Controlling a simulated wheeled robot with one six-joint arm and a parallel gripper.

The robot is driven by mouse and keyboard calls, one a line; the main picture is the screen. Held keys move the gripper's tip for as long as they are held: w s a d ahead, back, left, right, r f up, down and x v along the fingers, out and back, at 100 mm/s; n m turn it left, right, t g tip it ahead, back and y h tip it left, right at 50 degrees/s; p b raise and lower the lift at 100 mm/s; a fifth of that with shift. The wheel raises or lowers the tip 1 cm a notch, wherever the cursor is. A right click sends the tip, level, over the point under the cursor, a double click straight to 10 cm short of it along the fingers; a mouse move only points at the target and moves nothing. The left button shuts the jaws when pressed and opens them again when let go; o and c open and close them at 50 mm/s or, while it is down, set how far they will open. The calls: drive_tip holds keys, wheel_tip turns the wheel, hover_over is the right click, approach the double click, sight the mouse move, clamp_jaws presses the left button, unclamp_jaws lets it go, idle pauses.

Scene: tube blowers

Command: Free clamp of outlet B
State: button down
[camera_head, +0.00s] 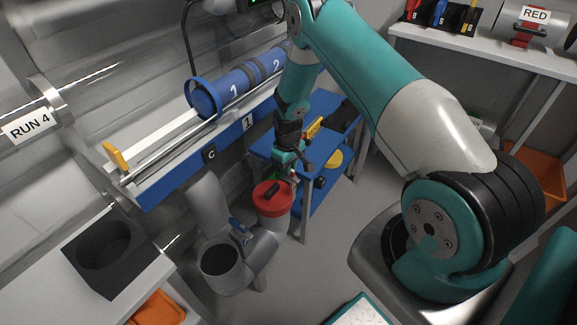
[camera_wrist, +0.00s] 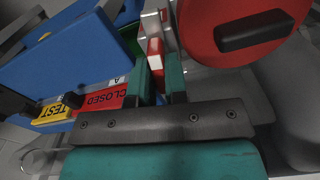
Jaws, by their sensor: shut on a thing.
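An outlet with a red cap (camera_head: 271,196) and a black grip bar stands in the middle of the head view. The same red cap (camera_wrist: 240,30) fills the upper right of the wrist view. My gripper (camera_head: 291,172) is just behind the cap. In the wrist view my gripper (camera_wrist: 158,68) is shut on a small red-and-white clamp lever (camera_wrist: 154,52) beside a metal piece at the cap's left. Its far end is partly hidden. An open outlet (camera_head: 220,258) with a blue clamp handle (camera_head: 240,229) is in front. No letter B is readable on either outlet.
A blue cart (camera_head: 262,146) stands close behind my gripper. In the wrist view, a red CLOSED tag (camera_wrist: 99,98) and a yellow TEST tag (camera_wrist: 50,112) lie left of the fingers. A blue tube (camera_head: 236,88) rests on a rail. Floor right of the outlets is clear.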

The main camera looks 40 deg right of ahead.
drive_tip(key=shift+w+n, duration=0.1)
drive_tip(key=shift+n, duration=1)
drive_tip(key=c, duration=1.1)
unclamp_jaws()
drive_tip(key=shift+c, duration=0.2)
wheel_tip(320, 180, up, 18)
drive_tip(key=p, duration=0.2)
drive_tip(key=shift+f, duration=0.25)
